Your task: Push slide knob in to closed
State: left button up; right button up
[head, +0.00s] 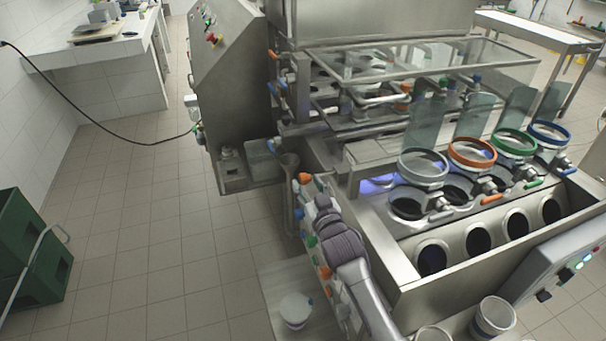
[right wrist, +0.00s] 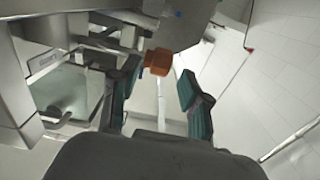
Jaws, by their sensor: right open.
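An orange knob (head: 305,178) sticks out at the left end of the steel filling machine (head: 390,275). In the right wrist view, an orange knob (right wrist: 158,60) shows just beyond and between the two teal fingers. My right gripper (right wrist: 154,80) is open, with a wide gap and nothing held. In the head view, my right gripper (head: 322,203) is close to the orange knob, partly hidden by its own wrist. I cannot tell whether the fingers touch the knob. My left gripper is not in view.
Several coloured knobs, such as a green one (head: 312,241), line the machine's side by my right arm. Cups with coloured rims, such as the orange-rimmed cup (head: 472,152), stand over the openings. Green crates (head: 35,250) stand at left. The tiled floor between is clear.

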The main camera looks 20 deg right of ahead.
aim_at(305, 179)
jog(key=w, duration=0.3)
jog(key=shift+r, duration=0.15)
jog(key=shift+w, duration=0.35)
jog(key=shift+c, duration=0.5)
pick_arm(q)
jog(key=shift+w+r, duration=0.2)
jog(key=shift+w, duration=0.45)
pick_arm(e)
grip_shut()
